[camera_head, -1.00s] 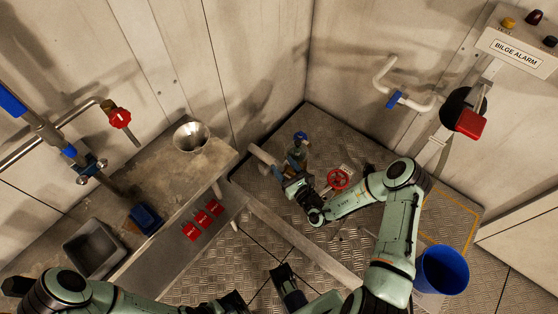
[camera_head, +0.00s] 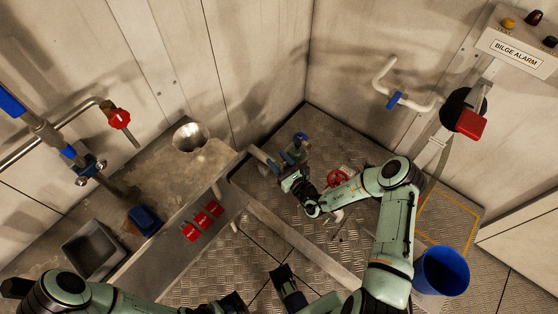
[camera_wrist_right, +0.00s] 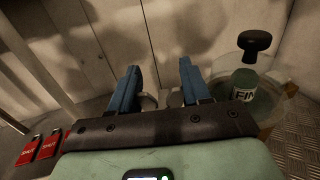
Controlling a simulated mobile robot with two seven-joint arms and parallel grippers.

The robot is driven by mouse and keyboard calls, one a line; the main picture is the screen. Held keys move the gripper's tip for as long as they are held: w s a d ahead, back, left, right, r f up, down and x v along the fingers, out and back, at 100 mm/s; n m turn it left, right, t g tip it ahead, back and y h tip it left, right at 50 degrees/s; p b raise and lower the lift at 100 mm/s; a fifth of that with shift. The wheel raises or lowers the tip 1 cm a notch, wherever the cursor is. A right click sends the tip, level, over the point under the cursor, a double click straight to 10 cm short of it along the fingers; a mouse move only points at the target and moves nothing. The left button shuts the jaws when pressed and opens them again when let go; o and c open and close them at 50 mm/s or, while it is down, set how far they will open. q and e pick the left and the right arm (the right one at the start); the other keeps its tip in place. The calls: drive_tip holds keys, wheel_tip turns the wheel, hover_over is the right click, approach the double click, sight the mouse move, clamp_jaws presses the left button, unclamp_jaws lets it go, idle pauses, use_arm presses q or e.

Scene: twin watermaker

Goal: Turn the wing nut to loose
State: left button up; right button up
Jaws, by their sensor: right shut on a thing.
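My right gripper (camera_head: 283,172) is low in the corner of the room, beside the fitting with the blue top (camera_head: 301,140). In the right wrist view its two blue fingers (camera_wrist_right: 158,92) stand a little apart, with a small metallic piece (camera_wrist_right: 150,101) between them. The jaws are closed on that piece, which appears to be the wing nut; its shape is mostly hidden by the gripper. My left arm's dark end (camera_head: 235,302) is at the bottom of the head view, and its jaw state does not show clearly.
A red handwheel (camera_head: 338,177) is partly behind my right forearm. A clear vessel with a label (camera_wrist_right: 245,85) and a black knob (camera_wrist_right: 255,40) stand right of the fingers. A blue bucket (camera_head: 442,271) is on the floor at right.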

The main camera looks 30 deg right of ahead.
drive_tip(key=shift+n+y, duration=0.9)
drive_tip(key=shift+y, duration=0.3)
drive_tip(key=shift+s+a+n+g+y, duration=0.1)
drive_tip(key=shift+a+n+g+y, duration=0.15)
drive_tip(key=shift+n+g+y, duration=0.7)
drive_tip(key=shift+m+t, duration=0.35)
drive_tip(key=o, duration=0.8)
drive_tip(key=shift+s+d, duration=0.1)
drive_tip(key=v, duration=0.7)
drive_tip(key=shift+s+d, duration=0.1)
